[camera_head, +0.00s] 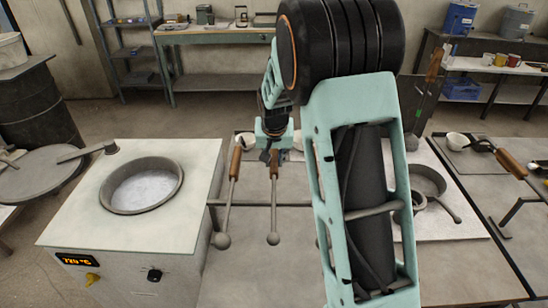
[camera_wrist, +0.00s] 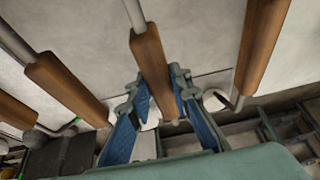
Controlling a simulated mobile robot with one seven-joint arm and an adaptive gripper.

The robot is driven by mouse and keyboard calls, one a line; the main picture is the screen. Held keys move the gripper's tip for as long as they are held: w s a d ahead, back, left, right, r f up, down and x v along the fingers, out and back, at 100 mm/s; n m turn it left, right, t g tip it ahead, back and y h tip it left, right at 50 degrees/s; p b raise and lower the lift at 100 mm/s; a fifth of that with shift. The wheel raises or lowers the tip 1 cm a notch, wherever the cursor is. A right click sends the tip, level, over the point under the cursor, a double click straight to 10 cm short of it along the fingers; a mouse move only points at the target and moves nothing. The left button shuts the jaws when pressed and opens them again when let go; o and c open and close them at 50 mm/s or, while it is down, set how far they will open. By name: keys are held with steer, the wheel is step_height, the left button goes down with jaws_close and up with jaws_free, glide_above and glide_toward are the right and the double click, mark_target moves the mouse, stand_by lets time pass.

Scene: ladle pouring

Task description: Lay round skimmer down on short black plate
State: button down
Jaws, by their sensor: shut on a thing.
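My gripper (camera_head: 273,148) is shut on the wooden handle of a long tool (camera_head: 274,200), which hangs down at the rail with a small rounded end at the bottom. In the wrist view the handle (camera_wrist: 153,65) runs between the blue finger pads of my gripper (camera_wrist: 165,118). I cannot tell from its end whether this tool is the round skimmer. A similar tool (camera_head: 229,200) hangs just left of it, apart from my gripper. A dark flat plate (camera_head: 480,172) lies at the right; I cannot tell whether it is the short black plate.
A furnace block with a round pot (camera_head: 142,185) stands at the left. Other wooden handles, one left (camera_wrist: 65,88) and one right (camera_wrist: 262,45), flank the held one. A grey ring-shaped vessel (camera_head: 428,182) and a small white bowl (camera_head: 457,141) stand at the right. My arm hides the middle.

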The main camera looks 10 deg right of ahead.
steer(key=shift+w+f+b, duration=0.1)
steer(key=shift+f+b, duration=0.2)
steer(key=shift+f, duration=0.1)
stand_by(0.5)
steer(key=c, duration=1.7)
jaws_free()
steer(key=shift+s+f, duration=0.15)
steer(key=shift+s, duration=0.05)
steer(key=v, duration=1.1)
steer(key=shift+r, duration=0.45)
step_height(320, 180, up, 7)
steer(key=p, duration=0.5)
steer(key=shift+r, duration=0.15)
steer(key=shift+a, duration=0.15)
